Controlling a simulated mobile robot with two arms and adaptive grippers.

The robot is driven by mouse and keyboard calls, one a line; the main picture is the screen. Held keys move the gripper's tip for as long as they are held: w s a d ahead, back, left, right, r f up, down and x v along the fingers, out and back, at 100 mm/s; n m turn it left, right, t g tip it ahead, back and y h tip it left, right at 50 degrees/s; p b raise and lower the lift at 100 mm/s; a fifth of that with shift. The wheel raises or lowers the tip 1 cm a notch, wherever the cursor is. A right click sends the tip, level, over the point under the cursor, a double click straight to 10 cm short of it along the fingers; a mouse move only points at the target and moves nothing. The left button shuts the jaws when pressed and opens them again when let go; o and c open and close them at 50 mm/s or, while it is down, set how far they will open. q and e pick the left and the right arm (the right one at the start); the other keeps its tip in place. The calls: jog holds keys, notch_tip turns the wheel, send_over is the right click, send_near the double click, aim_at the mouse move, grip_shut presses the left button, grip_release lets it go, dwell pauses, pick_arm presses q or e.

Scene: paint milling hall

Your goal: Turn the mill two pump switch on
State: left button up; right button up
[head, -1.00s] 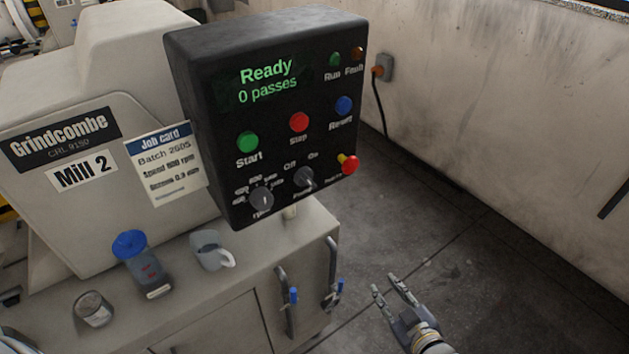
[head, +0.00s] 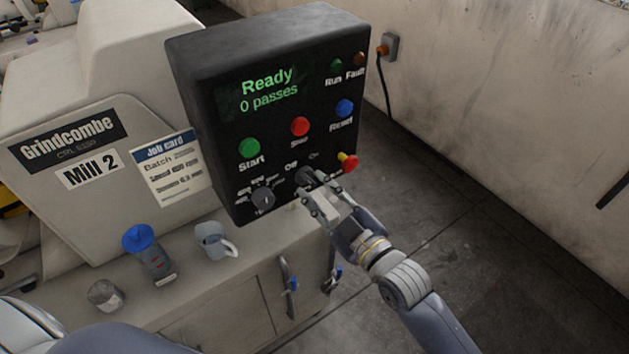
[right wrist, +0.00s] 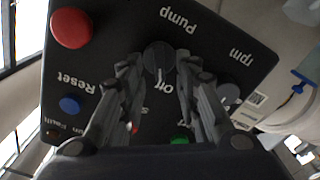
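The mill two control box (head: 225,150) stands on the cabinet beside the machine marked "Mill 2" (head: 88,170). The pump switch (head: 304,174) is a dark rotary knob low on its panel, under "Off" and "On" labels. My right gripper (head: 313,188) is at the knob, partly covering it in the head view. In the right wrist view the open fingers (right wrist: 160,76) stand either side of the pump switch (right wrist: 157,56), with the "Off" label between them. I cannot tell whether they touch it, nor clearly where it points. My left gripper is not in view.
The rpm knob (head: 263,198) is close left of the pump switch. A red push button (head: 349,163) is close right. Start (head: 249,147), stop (head: 300,126) and reset (head: 344,107) buttons sit above. A mug (head: 211,241) and blue-topped container (head: 148,254) stand on the cabinet.

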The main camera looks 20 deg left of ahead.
jog(key=shift+w+a, duration=0.35)
jog(key=shift+a, duration=0.05)
jog(key=shift+w+a, duration=0.15)
jog(key=shift+a, duration=0.05)
jog(key=shift+w+a, duration=0.15)
grip_shut()
jog(key=m+p, duration=0.1)
jog(key=m, duration=0.5)
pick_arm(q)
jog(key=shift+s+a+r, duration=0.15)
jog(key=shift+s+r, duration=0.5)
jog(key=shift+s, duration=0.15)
pick_arm(e)
jog(key=m, duration=0.5)
jog(key=shift+w+f+m, duration=0.1)
jog(key=shift+m, duration=0.3)
